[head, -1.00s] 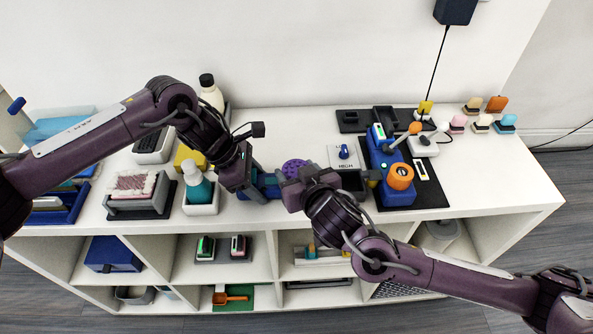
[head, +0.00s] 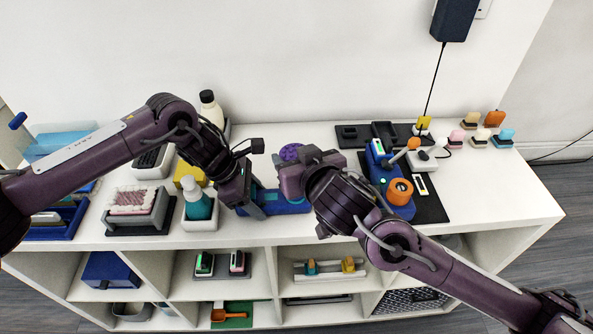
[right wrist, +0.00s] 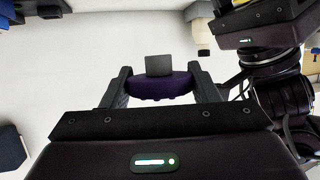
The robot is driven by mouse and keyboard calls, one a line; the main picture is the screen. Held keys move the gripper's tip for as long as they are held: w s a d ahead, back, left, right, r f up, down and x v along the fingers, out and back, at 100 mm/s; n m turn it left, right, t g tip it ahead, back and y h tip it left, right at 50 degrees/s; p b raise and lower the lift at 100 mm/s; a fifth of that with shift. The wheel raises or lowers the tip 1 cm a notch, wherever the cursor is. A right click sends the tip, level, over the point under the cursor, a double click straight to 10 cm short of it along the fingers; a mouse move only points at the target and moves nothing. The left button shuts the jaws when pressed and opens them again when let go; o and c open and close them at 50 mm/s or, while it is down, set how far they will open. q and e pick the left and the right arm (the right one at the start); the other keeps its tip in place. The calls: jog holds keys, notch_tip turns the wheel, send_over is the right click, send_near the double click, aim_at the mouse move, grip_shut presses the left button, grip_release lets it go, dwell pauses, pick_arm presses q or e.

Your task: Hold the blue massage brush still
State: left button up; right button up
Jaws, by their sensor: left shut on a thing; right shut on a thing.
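The blue massage brush (head: 288,206) lies at the front middle of the white shelf top, partly covered by my grippers. My left gripper (head: 256,196) is shut on its left part. My right gripper (head: 299,166) is shut on a round purple knobbly head (head: 290,152) and appears to hold it above the brush. In the right wrist view, the purple head (right wrist: 162,89) sits between the two fingers, with a grey block (right wrist: 158,65) standing out from it. The picture does not show clearly whether the head is apart from the brush.
A teal bottle (head: 197,202) in a white holder and a pink-topped brush (head: 132,199) stand left of my left gripper. A blue device (head: 377,166) with an orange ring (head: 399,191) stands on a black mat to the right. Several small coloured brushes are at the far right.

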jog(key=shift+r, duration=0.35)
pick_arm(q)
jog(key=o, duration=1.4)
jog(key=shift+c, duration=0.2)
pick_arm(e)
jog(key=shift+r, duration=0.1)
pick_arm(q)
jog(key=d+r+p+v, duration=0.1)
jog(key=d+p+v, duration=0.2)
jog(key=v, duration=1.6)
jog(key=shift+d+r+p, duration=0.15)
jog(key=shift+r+p, duration=0.3)
jog(key=shift+p, duration=0.95)
pick_arm(e)
jog(key=shift+r, duration=2.85)
jog(key=shift+r, duration=0.1)
